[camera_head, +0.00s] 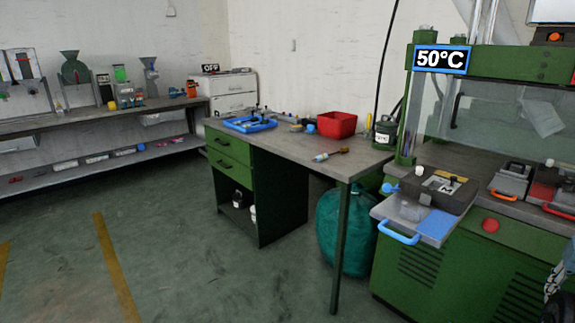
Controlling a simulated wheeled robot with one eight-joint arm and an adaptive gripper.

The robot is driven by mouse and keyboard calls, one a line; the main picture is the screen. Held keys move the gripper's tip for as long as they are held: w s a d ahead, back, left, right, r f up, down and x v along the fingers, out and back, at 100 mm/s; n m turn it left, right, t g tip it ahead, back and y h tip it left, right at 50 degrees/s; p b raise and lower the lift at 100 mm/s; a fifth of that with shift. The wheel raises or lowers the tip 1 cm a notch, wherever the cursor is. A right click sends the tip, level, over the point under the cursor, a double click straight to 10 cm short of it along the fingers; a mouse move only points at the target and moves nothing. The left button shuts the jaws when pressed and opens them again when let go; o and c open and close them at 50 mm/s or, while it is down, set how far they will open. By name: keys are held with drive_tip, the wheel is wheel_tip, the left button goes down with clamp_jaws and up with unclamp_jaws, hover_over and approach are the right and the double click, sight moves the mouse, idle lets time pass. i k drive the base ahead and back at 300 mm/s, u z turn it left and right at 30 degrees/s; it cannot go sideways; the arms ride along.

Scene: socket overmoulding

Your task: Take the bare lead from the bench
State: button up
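The bench (290,143) has a grey top and a green drawer unit, and stands in the middle of the view. I cannot pick out the bare lead for sure. Several small items lie along the back of the bench, too small to tell apart. A pale, bottle-like item (320,157) and a brown-handled item (341,151) lie near the front right. A dark and silver part of my arm or gripper (556,284) shows at the lower right edge, far from the bench. Its fingertips are not clear.
A blue tray (249,125) and a red bin (337,124) sit on the bench. A teal sack (343,235) stands under its right end. A green press marked 50°C (442,59) stands at right, with a blue-handled tray (437,224) jutting out. The floor in front is clear.

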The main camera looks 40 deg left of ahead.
sight(321, 157)
drive_tip(key=u, duration=0.5)
drive_tip(key=k, duration=0.85)
drive_tip(key=u, duration=1.7)
drive_tip(key=i, duration=1.85)
drive_tip(key=z, duration=0.25)
